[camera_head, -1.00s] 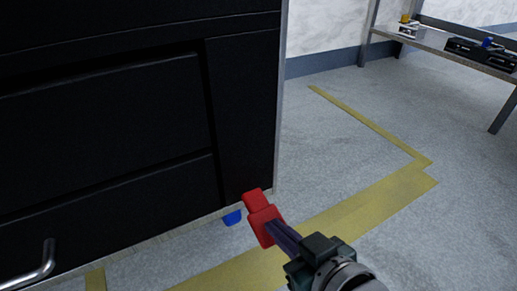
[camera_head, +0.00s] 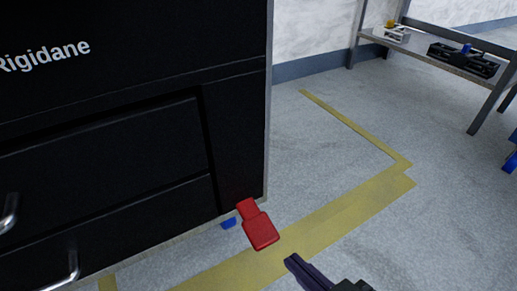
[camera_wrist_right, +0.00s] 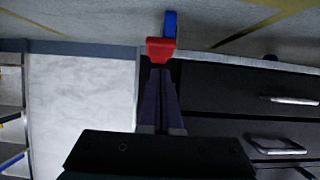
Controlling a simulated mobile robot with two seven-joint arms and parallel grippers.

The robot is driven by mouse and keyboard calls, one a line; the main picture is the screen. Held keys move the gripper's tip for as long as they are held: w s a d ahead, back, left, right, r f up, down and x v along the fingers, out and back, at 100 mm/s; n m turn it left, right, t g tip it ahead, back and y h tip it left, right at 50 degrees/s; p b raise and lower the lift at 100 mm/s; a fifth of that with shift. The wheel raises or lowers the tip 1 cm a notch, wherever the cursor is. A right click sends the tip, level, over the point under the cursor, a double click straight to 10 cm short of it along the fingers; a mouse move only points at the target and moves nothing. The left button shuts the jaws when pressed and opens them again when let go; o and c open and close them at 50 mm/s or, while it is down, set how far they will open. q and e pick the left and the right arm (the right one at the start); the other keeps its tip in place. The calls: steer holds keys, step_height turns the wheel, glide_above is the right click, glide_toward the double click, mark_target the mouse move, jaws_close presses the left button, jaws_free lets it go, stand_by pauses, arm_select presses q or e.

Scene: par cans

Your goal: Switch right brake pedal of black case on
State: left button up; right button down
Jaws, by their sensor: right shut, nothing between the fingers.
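The black case (camera_head: 110,110) fills the left of the head view. At its lower right corner a red pedal (camera_head: 260,229) sticks out low over the floor. A small blue part (camera_head: 228,223) shows beside it under the case edge. My right gripper (camera_head: 290,260) is shut and empty, in front of and apart from the red pedal. In the right wrist view, the shut fingertips (camera_wrist_right: 158,73) point at the red pedal (camera_wrist_right: 160,49), and the blue part (camera_wrist_right: 170,23) shows beyond it. I cannot tell the pedal's switch position. My left gripper is not in view.
Metal handles (camera_head: 70,268) stand out from the case drawers. A yellow line (camera_head: 340,210) runs along the grey floor, which is clear to the right of the case. A bench (camera_head: 430,55) with several items stands at the back right.

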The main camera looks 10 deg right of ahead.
steer(key=s, duration=0.1)
steer(key=s+d, duration=0.1)
steer(key=shift+s, duration=0.3)
steer(key=shift+w+a+r+p, duration=0.1)
steer(key=shift+w+p, duration=0.05)
steer(key=shift+p, duration=0.15)
